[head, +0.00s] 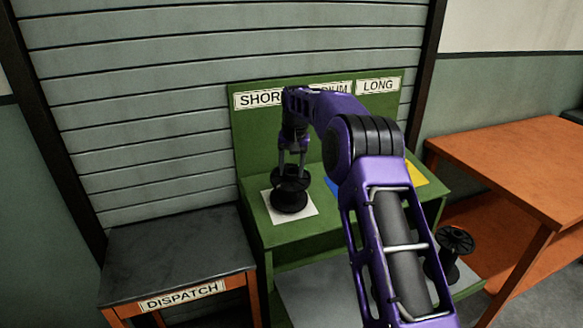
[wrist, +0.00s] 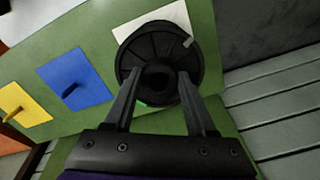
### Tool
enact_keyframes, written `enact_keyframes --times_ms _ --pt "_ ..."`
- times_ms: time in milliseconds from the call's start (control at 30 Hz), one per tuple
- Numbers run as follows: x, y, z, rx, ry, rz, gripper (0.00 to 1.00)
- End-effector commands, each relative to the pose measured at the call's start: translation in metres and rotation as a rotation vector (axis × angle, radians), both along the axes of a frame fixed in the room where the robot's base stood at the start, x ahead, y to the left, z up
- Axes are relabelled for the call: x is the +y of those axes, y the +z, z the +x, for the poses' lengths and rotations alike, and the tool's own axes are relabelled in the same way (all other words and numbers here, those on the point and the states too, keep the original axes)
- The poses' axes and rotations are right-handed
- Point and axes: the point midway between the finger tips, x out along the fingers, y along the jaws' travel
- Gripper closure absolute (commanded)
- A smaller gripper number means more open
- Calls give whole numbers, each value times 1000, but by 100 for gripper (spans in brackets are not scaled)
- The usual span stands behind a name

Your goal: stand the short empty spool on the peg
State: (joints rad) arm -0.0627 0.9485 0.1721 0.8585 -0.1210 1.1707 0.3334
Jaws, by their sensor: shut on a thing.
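A short black spool (head: 290,196) is upright over the white square (head: 311,205) on the green stand, below the SHORT label. My gripper (head: 291,172) comes down from above and is shut on the spool. In the wrist view the spool's round flange (wrist: 135,52) shows between the two fingers (wrist: 156,92) and covers much of the white square (wrist: 150,22).
A blue square with a peg (wrist: 72,82) and a yellow square with a peg (wrist: 22,104) lie alongside. Another black spool (head: 455,241) is lower right, beside my arm. The dark DISPATCH table (head: 175,250) stands left, an orange table (head: 520,165) right.

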Motion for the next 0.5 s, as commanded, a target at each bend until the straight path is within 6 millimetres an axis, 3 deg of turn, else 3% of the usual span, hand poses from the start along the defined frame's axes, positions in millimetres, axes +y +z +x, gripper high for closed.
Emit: enact_keyframes --times_ms 500 --pt "1 -13 2 -1 0 0 100"
